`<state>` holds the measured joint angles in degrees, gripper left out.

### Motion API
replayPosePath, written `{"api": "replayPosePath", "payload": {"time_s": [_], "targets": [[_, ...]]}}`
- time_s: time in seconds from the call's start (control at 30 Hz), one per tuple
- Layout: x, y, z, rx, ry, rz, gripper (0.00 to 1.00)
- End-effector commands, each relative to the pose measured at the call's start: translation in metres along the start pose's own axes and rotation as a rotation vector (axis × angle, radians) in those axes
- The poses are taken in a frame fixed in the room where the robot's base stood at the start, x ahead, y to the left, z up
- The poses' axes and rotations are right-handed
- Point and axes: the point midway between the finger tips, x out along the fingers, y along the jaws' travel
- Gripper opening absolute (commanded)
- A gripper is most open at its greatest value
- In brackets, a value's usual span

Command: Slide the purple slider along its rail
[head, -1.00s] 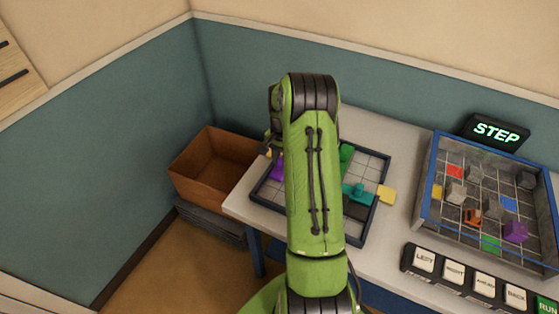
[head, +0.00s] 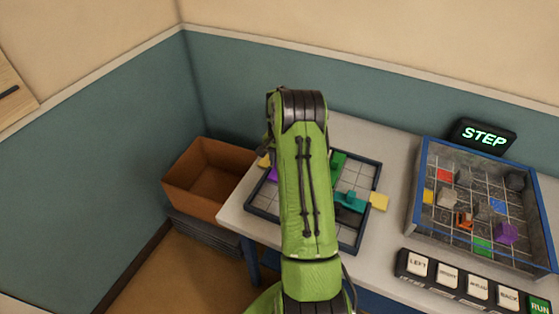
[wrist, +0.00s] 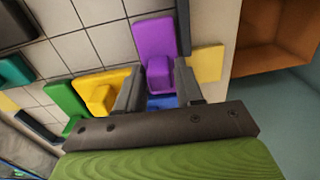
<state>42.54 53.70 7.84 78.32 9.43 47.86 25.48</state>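In the wrist view the purple slider (wrist: 154,38) is a flat block with a raised knob, lying on the light tiled board. My gripper (wrist: 160,79) has its two dark fingers on either side of the knob, with no clear gap showing, so it appears shut on it. In the head view only a sliver of the purple slider (head: 272,174) shows, left of my green arm, which hides my gripper. The slider's near end is partly covered by the fingers.
A yellow block (wrist: 96,84) and a blue block (wrist: 162,102) lie close to the fingers. Green and teal (head: 350,201) blocks sit farther right on the board. A dark frame (head: 359,237) edges it. A brown box (head: 196,201) stands at left.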

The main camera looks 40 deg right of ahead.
Motion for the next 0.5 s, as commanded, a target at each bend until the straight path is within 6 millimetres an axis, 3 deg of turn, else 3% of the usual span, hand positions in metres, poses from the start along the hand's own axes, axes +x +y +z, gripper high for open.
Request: {"api": "replayPosePath", "payload": {"time_s": [0.5], "targets": [[-0.057, 0.000, 0.000, 0.000, 0.002, -0.001, 0.36]]}}
